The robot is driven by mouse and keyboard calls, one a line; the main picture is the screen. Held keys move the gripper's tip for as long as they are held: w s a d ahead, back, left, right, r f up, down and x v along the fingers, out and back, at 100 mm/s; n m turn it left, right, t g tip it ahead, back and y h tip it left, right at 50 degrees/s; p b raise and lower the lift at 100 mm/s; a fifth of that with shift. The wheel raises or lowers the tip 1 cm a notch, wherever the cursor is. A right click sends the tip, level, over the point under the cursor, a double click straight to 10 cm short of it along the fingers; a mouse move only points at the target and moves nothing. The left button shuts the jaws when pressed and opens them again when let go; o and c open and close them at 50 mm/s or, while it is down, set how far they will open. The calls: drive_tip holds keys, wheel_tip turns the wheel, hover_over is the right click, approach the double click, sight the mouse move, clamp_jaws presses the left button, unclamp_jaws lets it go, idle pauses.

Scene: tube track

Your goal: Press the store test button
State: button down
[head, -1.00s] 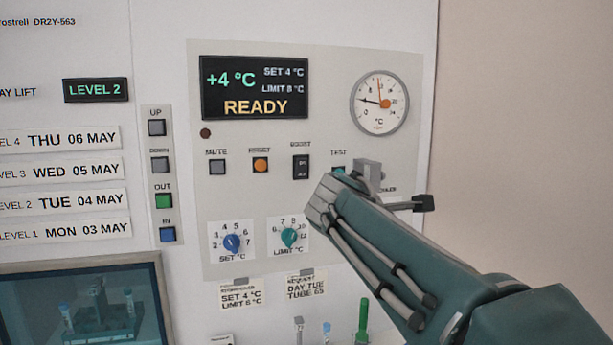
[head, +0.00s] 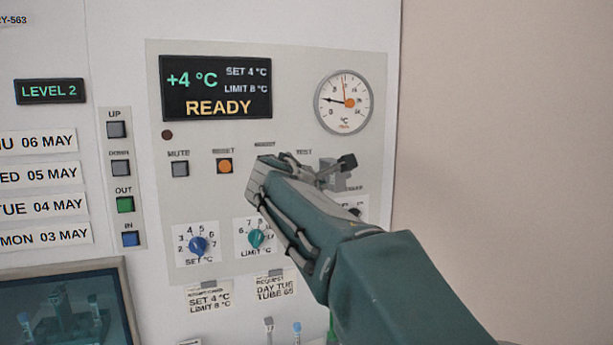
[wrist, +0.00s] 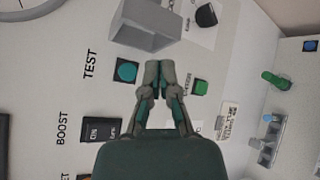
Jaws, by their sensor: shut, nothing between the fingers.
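The TEST button (wrist: 126,70), a teal square in a dark frame, shows in the wrist view beside its printed TEST label. My gripper (wrist: 158,67) has its two fingertips together and empty, just right of the button in that view. The tips appear apart from the button; their exact distance to the panel is hard to tell. In the head view, the TEST label (head: 303,153) shows above my arm, but my arm hides the button and the fingertips.
A grey box-like piece (wrist: 150,25) juts from the panel close to the TEST button. A green button (wrist: 201,87) and the BOOST switch (wrist: 98,130) are also near. The display (head: 216,88) reads READY. The RESET button (head: 224,166) is orange.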

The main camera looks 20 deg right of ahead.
drive_tip(key=w, duration=0.5)
drive_tip(key=shift+w+a, duration=0.15)
drive_tip(key=shift+w, duration=0.1)
drive_tip(key=shift+w, duration=0.1)
idle(1.1)
drive_tip(key=shift+w+r, duration=0.1)
drive_tip(key=shift+w, duration=0.15)
drive_tip(key=shift+w, duration=0.45)
idle(0.6)
idle(0.3)
drive_tip(key=shift+s, duration=0.9)
